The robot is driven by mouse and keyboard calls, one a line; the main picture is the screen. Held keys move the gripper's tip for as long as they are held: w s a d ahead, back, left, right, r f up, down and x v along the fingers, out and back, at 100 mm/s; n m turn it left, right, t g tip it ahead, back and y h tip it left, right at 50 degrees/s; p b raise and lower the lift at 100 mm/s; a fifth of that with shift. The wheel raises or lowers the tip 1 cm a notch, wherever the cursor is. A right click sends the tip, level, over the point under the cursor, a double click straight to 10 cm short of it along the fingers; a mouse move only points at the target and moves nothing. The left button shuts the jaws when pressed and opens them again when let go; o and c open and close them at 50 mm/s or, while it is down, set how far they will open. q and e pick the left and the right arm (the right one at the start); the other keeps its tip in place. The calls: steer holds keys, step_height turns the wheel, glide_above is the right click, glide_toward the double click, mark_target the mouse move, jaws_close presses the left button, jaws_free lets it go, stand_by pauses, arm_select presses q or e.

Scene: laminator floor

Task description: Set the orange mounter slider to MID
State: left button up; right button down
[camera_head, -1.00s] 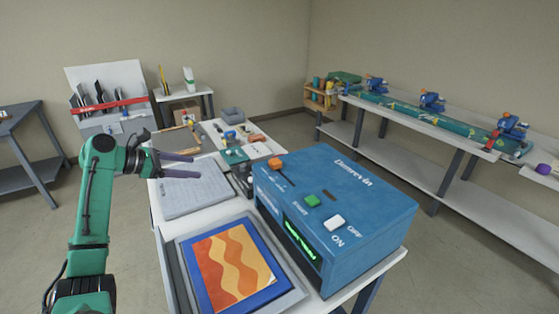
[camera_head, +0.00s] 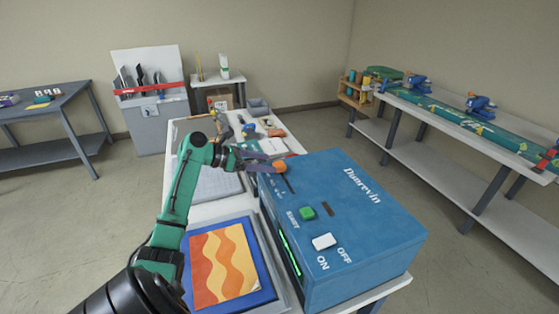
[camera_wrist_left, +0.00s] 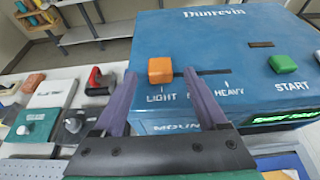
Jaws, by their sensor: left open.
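The orange mounter slider knob (camera_head: 280,166) is on the top of the blue laminator (camera_head: 345,215), near its far left corner. In the left wrist view the orange knob (camera_wrist_left: 160,70) stands above the LIGHT mark, at the left end of its dark slot. HEAVY is printed farther right; the label between them is mostly hidden by a finger. My left gripper (camera_head: 262,160) is open at the knob. In the left wrist view its purple fingertips (camera_wrist_left: 159,76) appear on either side of the knob; contact cannot be told. My right gripper is out of view.
A green START button (camera_head: 307,213) and a white ON/OFF switch (camera_head: 324,241) are on the same top. An orange-patterned sheet (camera_head: 225,265) lies on a blue backing left of the machine. Small tools and parts crowd the bench behind.

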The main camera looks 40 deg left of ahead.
mark_target(277, 164)
arm_select(q)
steer(key=x, duration=0.5)
steer(key=shift+w+d+f+p, duration=0.15)
steer(key=shift+w+p, duration=0.2)
steer(key=shift+p, duration=0.05)
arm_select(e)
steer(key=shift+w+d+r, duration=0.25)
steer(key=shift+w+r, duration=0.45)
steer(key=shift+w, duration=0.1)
arm_select(q)
steer(key=shift+s, duration=0.1)
jaws_close()
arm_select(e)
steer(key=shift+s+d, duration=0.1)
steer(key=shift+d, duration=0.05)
